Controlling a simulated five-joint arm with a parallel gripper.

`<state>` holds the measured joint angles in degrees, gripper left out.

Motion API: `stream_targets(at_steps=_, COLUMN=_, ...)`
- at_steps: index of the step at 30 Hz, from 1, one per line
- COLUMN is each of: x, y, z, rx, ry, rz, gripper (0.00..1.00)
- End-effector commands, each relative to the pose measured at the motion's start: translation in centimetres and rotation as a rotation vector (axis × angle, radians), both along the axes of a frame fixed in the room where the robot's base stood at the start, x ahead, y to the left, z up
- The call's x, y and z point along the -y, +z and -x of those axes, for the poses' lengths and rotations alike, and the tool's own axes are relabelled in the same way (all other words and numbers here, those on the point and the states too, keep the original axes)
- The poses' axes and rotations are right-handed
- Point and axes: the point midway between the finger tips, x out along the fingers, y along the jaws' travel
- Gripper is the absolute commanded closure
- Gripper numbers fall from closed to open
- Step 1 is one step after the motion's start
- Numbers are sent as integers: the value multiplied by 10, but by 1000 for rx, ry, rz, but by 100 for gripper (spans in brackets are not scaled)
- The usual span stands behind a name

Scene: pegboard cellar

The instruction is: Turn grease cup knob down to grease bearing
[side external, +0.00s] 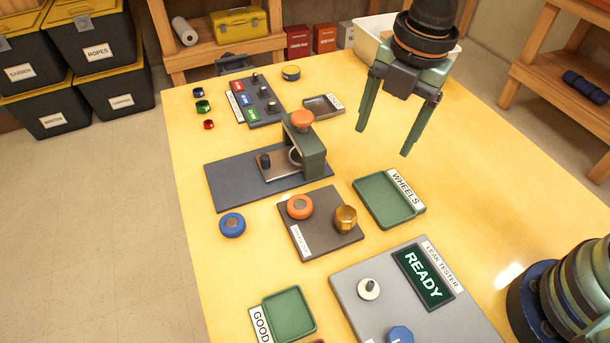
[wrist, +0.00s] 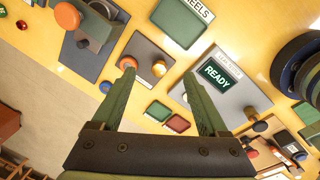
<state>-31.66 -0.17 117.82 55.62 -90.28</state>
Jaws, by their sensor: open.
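A green bearing stand (side external: 314,150) with an orange knob (side external: 302,119) on top stands on a dark slate plate (side external: 228,180). In front of it, a brown board (side external: 318,242) holds a flat orange knob (side external: 299,207) and a faceted brass cup (side external: 346,219). The board's small label is too small to read, so I cannot tell which knob is the grease cup's. My gripper (side external: 383,142) is open and empty, in the air to the right of the stand. In the wrist view, the brass cup (wrist: 160,68) shows between my fingers (wrist: 159,76), below and apart from them.
A green WHEELS tray (side external: 383,199) and a grey leak tester (side external: 370,318) with a READY screen lie nearby. A blue knob (side external: 232,225) lies at left. A GOOD tray (side external: 289,315) is at the front. Small parts stand at the back. The table's right middle is clear.

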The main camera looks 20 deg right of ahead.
Motion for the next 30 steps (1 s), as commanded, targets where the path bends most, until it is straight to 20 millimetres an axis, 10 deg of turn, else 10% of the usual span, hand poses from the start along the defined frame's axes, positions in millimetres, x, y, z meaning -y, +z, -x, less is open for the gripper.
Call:
stream_targets(at_steps=9, x=-51, y=-31, z=15, rx=-59, ry=521, rz=76, gripper=23)
stream_targets(at_steps=30, x=-53, y=-134, z=16, rx=-63, ry=541, rz=79, gripper=23)
